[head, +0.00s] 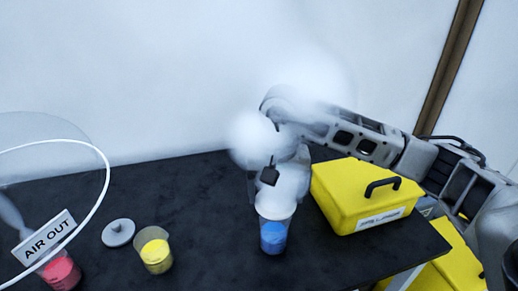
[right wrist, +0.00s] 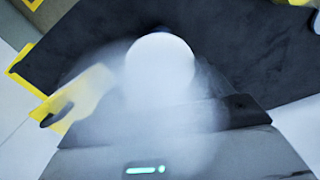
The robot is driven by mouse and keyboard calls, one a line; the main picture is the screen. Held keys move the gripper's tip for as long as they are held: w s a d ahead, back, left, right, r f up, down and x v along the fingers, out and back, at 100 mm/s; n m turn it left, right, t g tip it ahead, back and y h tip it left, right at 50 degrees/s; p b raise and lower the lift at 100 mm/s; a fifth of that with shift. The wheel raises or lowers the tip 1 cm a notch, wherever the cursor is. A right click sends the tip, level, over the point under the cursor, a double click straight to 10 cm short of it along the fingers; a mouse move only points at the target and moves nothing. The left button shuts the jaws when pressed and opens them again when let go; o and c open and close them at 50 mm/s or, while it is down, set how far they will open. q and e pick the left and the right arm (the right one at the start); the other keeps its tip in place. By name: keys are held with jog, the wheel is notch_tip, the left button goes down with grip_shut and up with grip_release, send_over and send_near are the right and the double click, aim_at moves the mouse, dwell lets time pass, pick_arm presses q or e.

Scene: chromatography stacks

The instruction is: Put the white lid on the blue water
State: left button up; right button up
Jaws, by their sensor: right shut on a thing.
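The blue water (head: 273,236) stands in a clear beaker near the front of the dark table in the head view. White vapor rises from it and blurs its mouth. My right gripper (head: 270,178) is right above the beaker, partly hidden by the vapor. It is shut on what appears to be the white lid, a round pale disc (right wrist: 160,62) in the right wrist view. Vapor hides the fingertips, and I cannot tell whether the lid touches the beaker rim. My left gripper is not in view.
A yellow case (head: 350,190) with a black handle stands right of the beaker, close to my right arm.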

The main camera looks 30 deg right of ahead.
aim_at(275, 203)
jog(key=shift+w+d+r, duration=0.25)
jog(key=shift+w, duration=0.2)
jog(key=shift+w+f+m, duration=0.1)
jog(key=shift+m, duration=0.2)
jog(key=shift+s+f+b, duration=0.25)
jog(key=shift+f+b, duration=0.1)
jog(key=shift+f, duration=0.05)
jog(key=shift+f+b, duration=0.8)
jog(key=shift+f, duration=1.2)
pick_arm(q)
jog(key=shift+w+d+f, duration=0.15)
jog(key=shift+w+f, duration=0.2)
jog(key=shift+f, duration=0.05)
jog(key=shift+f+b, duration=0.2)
jog(key=shift+b, duration=0.15)
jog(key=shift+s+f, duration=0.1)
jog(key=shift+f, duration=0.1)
